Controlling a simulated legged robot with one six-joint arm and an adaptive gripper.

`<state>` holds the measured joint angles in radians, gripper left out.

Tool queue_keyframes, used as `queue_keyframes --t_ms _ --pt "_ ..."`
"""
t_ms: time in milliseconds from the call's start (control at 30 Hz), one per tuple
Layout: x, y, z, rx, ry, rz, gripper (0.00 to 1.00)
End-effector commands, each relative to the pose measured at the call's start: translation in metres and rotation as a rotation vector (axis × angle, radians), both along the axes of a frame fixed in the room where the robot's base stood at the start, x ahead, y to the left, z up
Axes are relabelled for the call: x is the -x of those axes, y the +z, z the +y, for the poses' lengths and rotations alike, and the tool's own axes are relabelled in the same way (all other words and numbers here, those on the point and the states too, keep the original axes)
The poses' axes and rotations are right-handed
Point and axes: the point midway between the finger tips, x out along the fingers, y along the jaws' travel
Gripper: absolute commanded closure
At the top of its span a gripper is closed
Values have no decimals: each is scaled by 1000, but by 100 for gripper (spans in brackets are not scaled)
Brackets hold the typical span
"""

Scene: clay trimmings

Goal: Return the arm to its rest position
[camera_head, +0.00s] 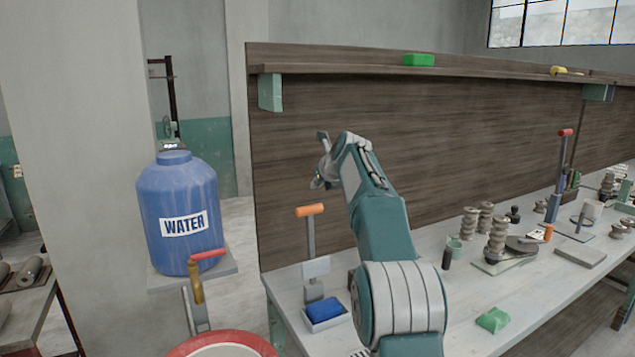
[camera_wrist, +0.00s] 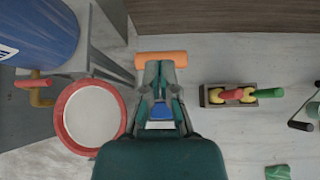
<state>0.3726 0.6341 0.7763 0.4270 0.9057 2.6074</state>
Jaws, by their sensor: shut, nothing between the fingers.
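My arm rises over the workbench in the head view, bent at the elbow. My gripper (camera_head: 320,180) hangs at its far end, in front of the brown back panel and above the orange-handled stand. In the wrist view, my gripper (camera_wrist: 160,64) has its fingers together, with nothing held. The orange handle (camera_wrist: 178,57) shows beyond the fingertips, and a blue block (camera_wrist: 160,111) shows between the finger links. In the head view, the blue block (camera_head: 323,310) sits in a small tray at the foot of the stand. My arm hides part of the bench.
A blue water barrel (camera_head: 180,215) stands at left, above a red-rimmed bucket (camera_head: 222,345) and a red-handled tap (camera_head: 207,255). The bench (camera_head: 470,315) carries several clay pieces, tools and a green block (camera_head: 493,319) at right. A shelf (camera_head: 350,68) runs along the panel.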

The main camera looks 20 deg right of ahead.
Motion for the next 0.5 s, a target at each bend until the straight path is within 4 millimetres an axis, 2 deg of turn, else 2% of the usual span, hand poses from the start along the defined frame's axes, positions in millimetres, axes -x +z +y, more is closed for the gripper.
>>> queue_keyframes --t_ms 333,433,500 --pt "0 7 0 5 3 2 100" --pt "8 12 10 63 51 9 100" --pt "22 19 24 149 124 21 100"
